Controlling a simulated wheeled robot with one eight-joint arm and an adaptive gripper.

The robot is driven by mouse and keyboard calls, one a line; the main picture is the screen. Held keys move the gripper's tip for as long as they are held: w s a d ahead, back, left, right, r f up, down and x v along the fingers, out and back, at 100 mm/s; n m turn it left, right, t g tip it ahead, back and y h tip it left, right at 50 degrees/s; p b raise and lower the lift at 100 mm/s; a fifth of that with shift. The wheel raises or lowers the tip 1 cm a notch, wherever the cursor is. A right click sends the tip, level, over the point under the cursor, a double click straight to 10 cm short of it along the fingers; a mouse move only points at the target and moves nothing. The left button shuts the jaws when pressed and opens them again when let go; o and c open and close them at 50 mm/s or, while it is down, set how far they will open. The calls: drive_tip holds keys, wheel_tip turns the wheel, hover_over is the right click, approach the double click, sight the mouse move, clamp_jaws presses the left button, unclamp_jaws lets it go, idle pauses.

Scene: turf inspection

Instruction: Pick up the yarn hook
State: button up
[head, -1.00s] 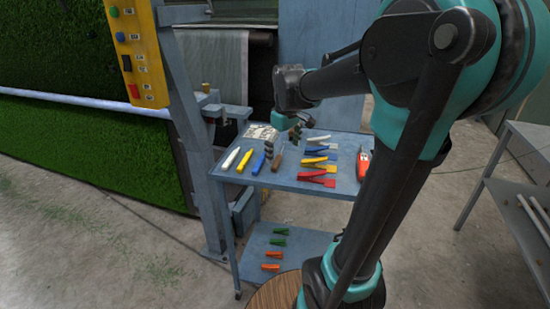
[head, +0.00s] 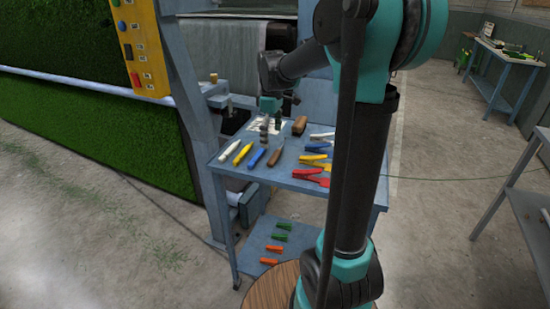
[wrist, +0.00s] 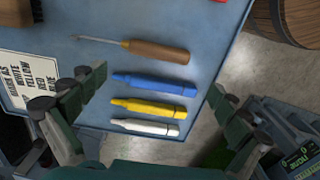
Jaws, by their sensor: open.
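The yarn hook, a thin metal shaft with a brown wooden handle (wrist: 158,54), lies on the blue table in the wrist view. It also shows in the head view (head: 275,157), to the right of the blue marker. My gripper (wrist: 158,86) is open and empty above the table, its two fingers spread wide. In the wrist view the hook lies beyond the fingertips, and the blue marker (wrist: 155,83) lies between them. In the head view my gripper (head: 271,126) hangs over the table's back part, behind the hook.
Yellow (wrist: 150,107) and white (wrist: 146,127) markers lie beside the blue one. A printed card (wrist: 27,82) and a brush (wrist: 18,12) are at the left in the wrist view. Coloured snips (head: 314,158) lie right of the hook. A wooden barrel (wrist: 298,20) stands beside the table (head: 230,172).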

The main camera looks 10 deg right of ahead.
sight(273, 156)
drive_tip(key=shift+d+f, duration=0.15)
drive_tip(key=shift+f, duration=1.55)
drive_tip(key=shift+d+f, duration=0.1)
drive_tip(key=shift+f, duration=1.6)
drive_tip(key=c, duration=1.1)
drive_tip(key=shift+r, duration=0.1)
wheel_tip(273, 156, up, 20)
wheel_tip(273, 156, down, 20)
drive_tip(key=shift+s+r, duration=0.1)
